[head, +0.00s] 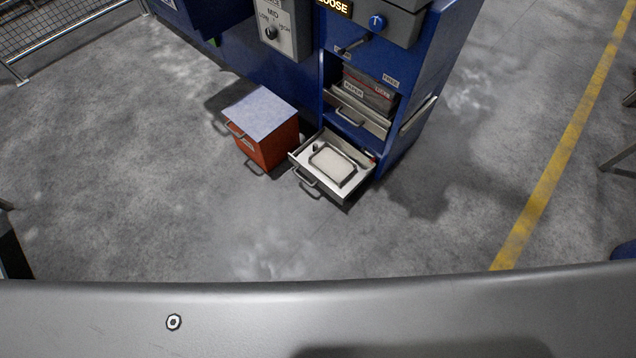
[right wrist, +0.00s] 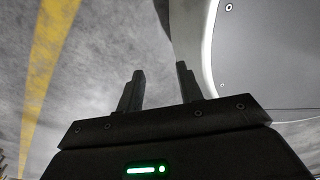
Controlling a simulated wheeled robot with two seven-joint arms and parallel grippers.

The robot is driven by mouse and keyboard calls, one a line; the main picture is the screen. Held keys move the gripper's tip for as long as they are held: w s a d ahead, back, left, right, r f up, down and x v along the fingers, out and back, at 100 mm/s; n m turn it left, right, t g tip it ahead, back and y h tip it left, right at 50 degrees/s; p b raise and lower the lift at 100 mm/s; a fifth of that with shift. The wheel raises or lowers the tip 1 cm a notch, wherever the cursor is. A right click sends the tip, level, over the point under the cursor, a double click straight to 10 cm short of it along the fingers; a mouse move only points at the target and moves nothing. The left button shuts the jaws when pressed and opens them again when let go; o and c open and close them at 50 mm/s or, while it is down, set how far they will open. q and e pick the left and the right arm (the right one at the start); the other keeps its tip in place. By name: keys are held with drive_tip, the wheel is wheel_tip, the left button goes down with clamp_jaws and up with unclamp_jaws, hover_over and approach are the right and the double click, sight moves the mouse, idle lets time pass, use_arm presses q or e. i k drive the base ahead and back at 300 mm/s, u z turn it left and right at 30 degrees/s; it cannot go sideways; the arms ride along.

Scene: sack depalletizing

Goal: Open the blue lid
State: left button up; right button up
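An orange box (head: 268,148) stands on the floor at the centre of the head view, in front of the blue machine. A pale bluish lid (head: 261,111) lies flat on top of it and appears closed. A handle (head: 234,130) shows at the lid's left front edge, and another is lower on the box front. My right gripper (right wrist: 159,75) is in the right wrist view with its two dark fingers apart and nothing between them. It is away from the box, which that view does not show. My left gripper is in neither view.
Right of the box, an open lower drawer (head: 306,184) juts from the blue machine (head: 395,150) and holds a pale tray-like item (head: 333,165). A control panel (head: 286,32) with a knob is above. The floor in front is clear. A yellow line (head: 550,178) runs at the right.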

sight(260, 113)
drive_tip(key=u, duration=1.75)
drive_tip(key=i, duration=2.45)
drive_tip(key=z, duration=2.65)
